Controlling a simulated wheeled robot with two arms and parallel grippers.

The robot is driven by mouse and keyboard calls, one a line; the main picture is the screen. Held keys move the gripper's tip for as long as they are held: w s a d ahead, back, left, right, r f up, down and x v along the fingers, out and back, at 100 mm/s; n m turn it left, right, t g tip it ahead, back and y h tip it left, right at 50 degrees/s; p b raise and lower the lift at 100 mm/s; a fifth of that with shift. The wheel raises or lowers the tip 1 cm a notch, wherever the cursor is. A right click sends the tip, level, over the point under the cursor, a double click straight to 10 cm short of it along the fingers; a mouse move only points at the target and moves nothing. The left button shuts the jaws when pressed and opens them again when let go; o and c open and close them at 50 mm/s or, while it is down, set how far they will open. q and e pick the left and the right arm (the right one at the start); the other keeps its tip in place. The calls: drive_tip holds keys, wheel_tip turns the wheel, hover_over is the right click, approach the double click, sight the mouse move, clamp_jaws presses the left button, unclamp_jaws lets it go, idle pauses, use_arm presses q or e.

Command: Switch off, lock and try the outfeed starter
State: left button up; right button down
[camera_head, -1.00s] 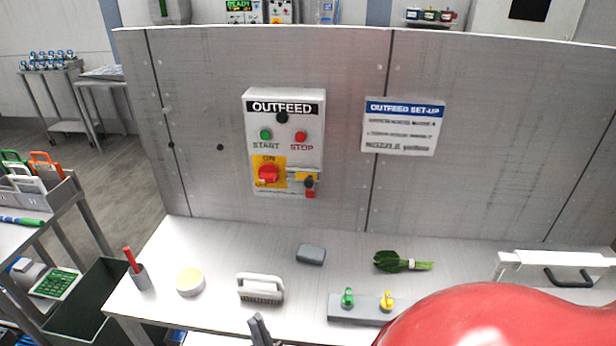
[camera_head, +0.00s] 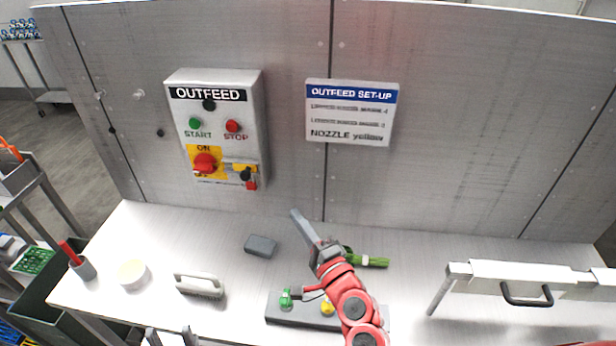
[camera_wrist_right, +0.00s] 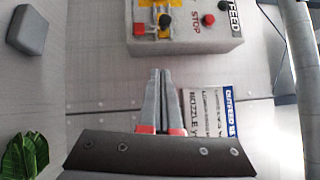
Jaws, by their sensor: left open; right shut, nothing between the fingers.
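The grey outfeed starter box (camera_head: 256,120) is on the upright metal panel, with a green START button (camera_head: 195,123) and a red STOP button (camera_head: 233,126). Below them is a red rotary switch (camera_head: 205,163) on a yellow plate; its exact position is hard to read. My left gripper (camera_head: 170,334) is open at the bottom edge.
An OUTFEED SET-UP sign (camera_head: 351,112) is right of the box.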

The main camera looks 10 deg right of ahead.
drive_tip(key=p, duration=0.4)
approach(250, 172)
drive_tip(key=w+d, duration=0.2)
drive_tip(key=w, duration=0.1)
drive_tip(key=a, duration=0.1)
drive_tip(key=w+a+p, duration=0.1)
drive_tip(key=a+p, duration=0.1)
drive_tip(key=shift+w+a+r, duration=0.2)
drive_tip(key=shift+w+a, duration=0.05)
drive_tip(key=shift+w, duration=0.05)
drive_tip(key=shift+f, duration=0.1)
drive_tip(key=shift+w, duration=0.1)
